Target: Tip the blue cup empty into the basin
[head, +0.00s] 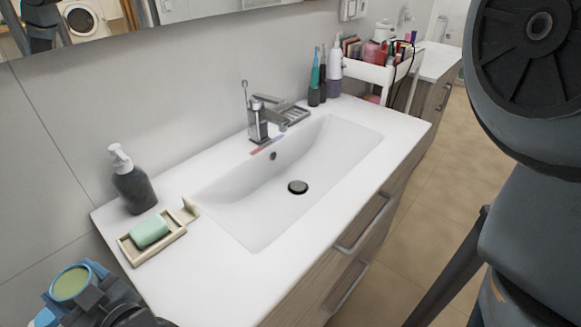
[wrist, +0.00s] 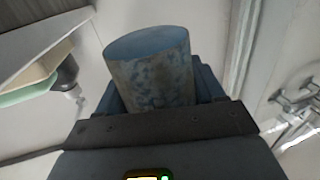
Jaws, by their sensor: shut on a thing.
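The blue cup (head: 70,282) is at the lower left of the head view, with its round opening facing up and a yellow-green content or inside showing. My gripper (head: 78,294) is shut around its sides. In the wrist view the cup (wrist: 152,72) has a mottled blue-grey wall and stands between the fingers of my gripper (wrist: 160,92). The white basin (head: 262,208) is sunk in the counter, to the right of the cup and farther back, apart from it. It looks empty, with a dark drain plug (head: 298,187).
A chrome faucet (head: 262,120) stands behind the basin. Bottles (head: 333,75) stand at the back right. The front counter (head: 215,285) is clear.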

